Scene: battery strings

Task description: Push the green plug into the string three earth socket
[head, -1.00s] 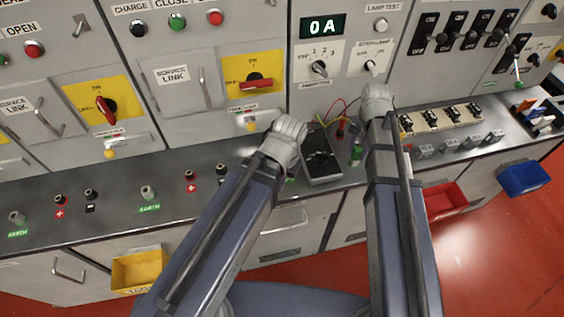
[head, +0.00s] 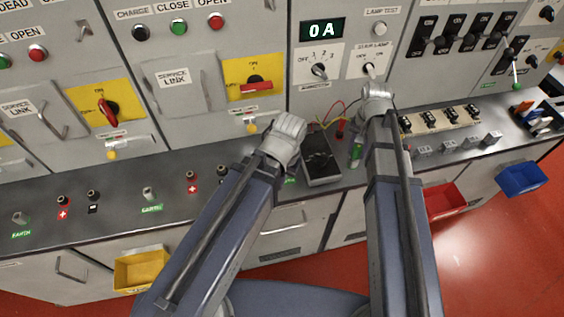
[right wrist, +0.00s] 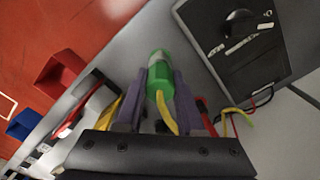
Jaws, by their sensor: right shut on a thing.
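The green plug (right wrist: 157,62) is between the two fingers of my right gripper (right wrist: 162,80), with its yellow lead trailing back. In the head view the green plug (head: 356,154) hangs below my right wrist, right of the black meter box (head: 320,157), over the bench shelf. My left gripper (head: 285,140) is over the shelf left of the meter; its fingers are hidden. Two earth sockets show, one at far left (head: 20,218) and one in the middle (head: 150,193). A bit of green label (head: 289,181) shows below my left wrist; any socket there is hidden.
Red and black leads (head: 340,128) run behind the meter. A fuse rack (head: 440,118) stands right of my right arm. Yellow (head: 140,271), red (head: 443,201) and blue (head: 522,179) bins hang on the front. The shelf between the middle earth socket and my left arm holds red and black sockets.

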